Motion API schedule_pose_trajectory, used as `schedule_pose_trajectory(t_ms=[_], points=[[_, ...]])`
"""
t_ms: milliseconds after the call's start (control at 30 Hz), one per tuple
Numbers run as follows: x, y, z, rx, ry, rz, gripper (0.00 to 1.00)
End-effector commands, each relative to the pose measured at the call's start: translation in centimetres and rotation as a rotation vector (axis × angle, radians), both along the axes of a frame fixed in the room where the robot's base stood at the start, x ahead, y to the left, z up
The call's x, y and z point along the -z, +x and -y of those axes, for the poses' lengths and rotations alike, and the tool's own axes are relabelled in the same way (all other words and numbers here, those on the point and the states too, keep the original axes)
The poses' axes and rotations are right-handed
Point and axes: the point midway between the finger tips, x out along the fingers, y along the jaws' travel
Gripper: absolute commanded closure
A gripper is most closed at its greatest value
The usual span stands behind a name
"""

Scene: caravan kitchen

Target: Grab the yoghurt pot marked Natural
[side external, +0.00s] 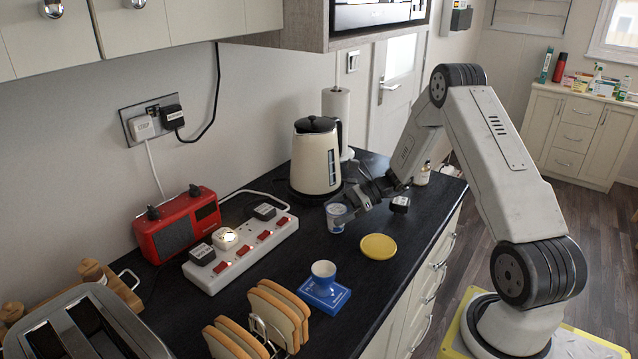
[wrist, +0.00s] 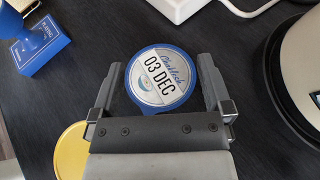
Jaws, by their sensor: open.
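A small white and blue pot (side external: 336,218) stands upright on the dark worktop, in front of the kettle. In the wrist view its round lid (wrist: 160,76) has a blue rim, blue script and the print "03 DEC". I cannot read the word Natural on it. My gripper (side external: 352,206) is open and low at the pot, partly over it in the side view. In the wrist view the fingers of my gripper (wrist: 160,78) stand on either side of the lid, with small gaps. Whether they touch the pot's side is hidden.
A cream kettle (side external: 316,160) stands close behind the pot. A yellow disc (side external: 378,247) lies in front of it. A blue card box (side external: 324,294) bears a small blue and white cup (side external: 323,270). A power strip (side external: 240,250) and red radio (side external: 177,225) are left.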

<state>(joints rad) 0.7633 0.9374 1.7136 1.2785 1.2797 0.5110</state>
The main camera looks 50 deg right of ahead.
Motion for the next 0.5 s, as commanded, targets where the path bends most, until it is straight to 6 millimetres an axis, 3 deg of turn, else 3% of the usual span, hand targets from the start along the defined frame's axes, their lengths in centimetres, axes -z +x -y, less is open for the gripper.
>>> schedule_pose_trajectory(t_ms=[167, 433, 500], points=[[-0.03, 0.00, 0.01, 0.000, 0.000, 0.000, 0.00], [-0.03, 0.00, 0.02, 0.000, -0.001, 0.001, 0.82], [-0.06, 0.01, 0.03, 0.000, 0.000, 0.001, 0.83]])
